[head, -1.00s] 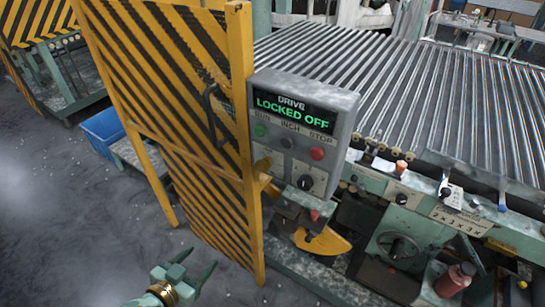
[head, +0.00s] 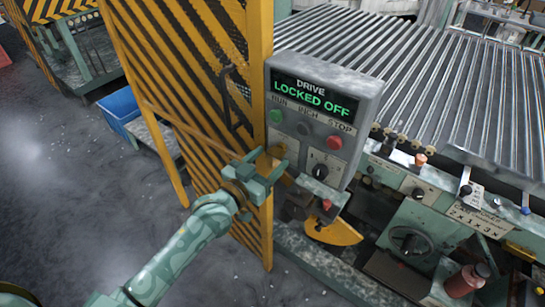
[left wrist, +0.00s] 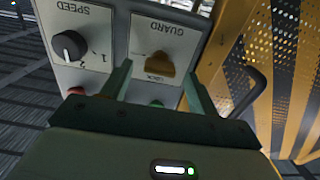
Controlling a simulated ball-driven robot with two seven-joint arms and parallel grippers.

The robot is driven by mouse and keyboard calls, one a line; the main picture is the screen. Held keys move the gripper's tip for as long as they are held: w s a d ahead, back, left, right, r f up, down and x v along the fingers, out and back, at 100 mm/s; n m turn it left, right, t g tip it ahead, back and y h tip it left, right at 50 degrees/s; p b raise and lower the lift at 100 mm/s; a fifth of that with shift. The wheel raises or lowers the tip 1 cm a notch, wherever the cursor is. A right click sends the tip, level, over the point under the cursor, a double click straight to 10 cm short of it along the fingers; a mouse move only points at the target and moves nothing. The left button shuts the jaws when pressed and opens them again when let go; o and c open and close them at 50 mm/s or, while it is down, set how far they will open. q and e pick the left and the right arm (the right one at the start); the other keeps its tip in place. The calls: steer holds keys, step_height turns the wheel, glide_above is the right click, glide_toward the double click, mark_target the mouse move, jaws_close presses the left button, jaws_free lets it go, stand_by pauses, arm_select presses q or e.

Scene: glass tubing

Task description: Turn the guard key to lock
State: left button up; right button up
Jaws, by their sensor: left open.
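The guard key (left wrist: 158,64) is a brass-coloured knob on a white plate marked GUARD, with a LOCK label beside it. In the head view it shows as a small yellowish piece (head: 277,150) at the lower left of the grey control box (head: 368,95). The box display (head: 310,94) reads "DRIVE LOCKED OFF" in green. My left gripper (head: 270,165) is open in front of the key. In the left wrist view its two fingers (left wrist: 158,72) stand either side of the key, with no clear contact. My right gripper is out of view.
The speed knob (left wrist: 68,46) sits beside the guard plate. The yellow-and-black striped guard gate (head: 190,80) with its dark handle (head: 232,100) stands left of the box. Ribbed rollers (head: 430,80) lie behind it. A blue bin (head: 120,107) and open floor are at left.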

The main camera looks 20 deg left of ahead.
arm_select(q)
steer(key=shift+x, duration=1.05)
steer(key=c, duration=1)
